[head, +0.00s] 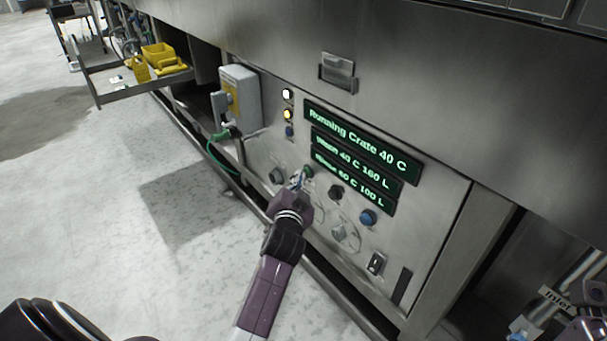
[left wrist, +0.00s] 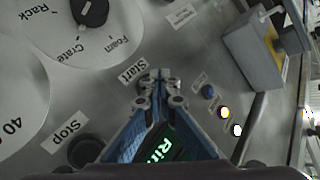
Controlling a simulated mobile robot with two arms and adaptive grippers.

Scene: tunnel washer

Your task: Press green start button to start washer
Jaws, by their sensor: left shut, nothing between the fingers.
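The washer's control panel (head: 435,255) faces me. The green start button (head: 308,172) is at the tip of my left gripper (head: 298,181). In the left wrist view, the shut, empty fingers (left wrist: 158,78) end beside the "Start" label (left wrist: 133,72) and largely hide the button. I cannot tell for certain whether they touch it. The lit green display (head: 362,138) reads "Running Crate 40 C", with wash and rinse lines below.
The stop button (left wrist: 85,150) is near the fingers, beside its label. A grey box (head: 238,95) juts out left of the lit yellow lamp (head: 288,114).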

